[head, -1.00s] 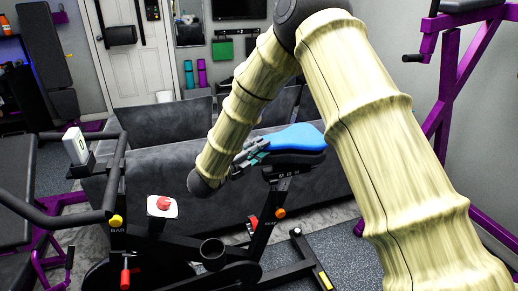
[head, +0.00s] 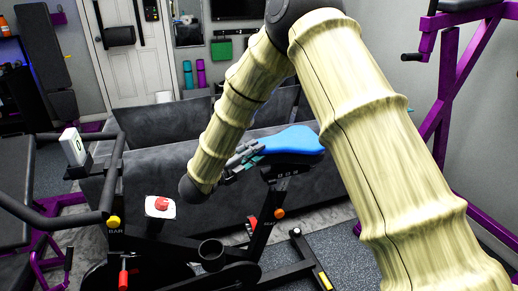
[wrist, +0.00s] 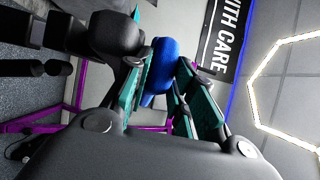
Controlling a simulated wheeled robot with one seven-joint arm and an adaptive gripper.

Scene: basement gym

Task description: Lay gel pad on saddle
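The blue gel pad (head: 290,140) lies flat along the top of the black saddle (head: 296,157) of the exercise bike. Its nose end points left toward my gripper (head: 240,160). In the wrist view the pad (wrist: 160,62) shows past the teal fingers of my gripper (wrist: 165,80), with the dark saddle (wrist: 115,35) right beside it. The fingers are spread, with a gap between them and the right finger clear of the pad. My arm hides part of the saddle's right side in the head view.
The bike's handlebar (head: 108,190) and a white card with a red object (head: 161,206) stand left of my gripper. A grey couch-like block (head: 150,175) is behind the bike. A purple rack (head: 440,110) stands at the right.

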